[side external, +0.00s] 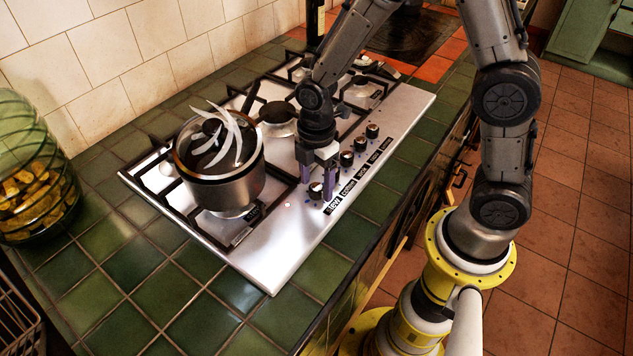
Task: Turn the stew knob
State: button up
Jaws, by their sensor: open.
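The stew knob (315,191) is a round black-and-white knob at the near end of a row of several knobs on the steel hob. The label in front of it, reading "stew" (333,207), lies on the hob surface. My gripper (318,184) points down at this knob, with its purple-tipped fingers open. One finger is close to the knob's left side and the other to its right. I cannot tell whether either finger touches it.
A steel pot (222,180) with a glass lid stands on the near-left burner. Several other knobs (347,158) continue the row behind my gripper. A glass jar (35,180) stands at the far left. The green tiled counter (190,310) is bare in front.

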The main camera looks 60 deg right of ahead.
jog(key=shift+f, duration=0.3)
grip_shut()
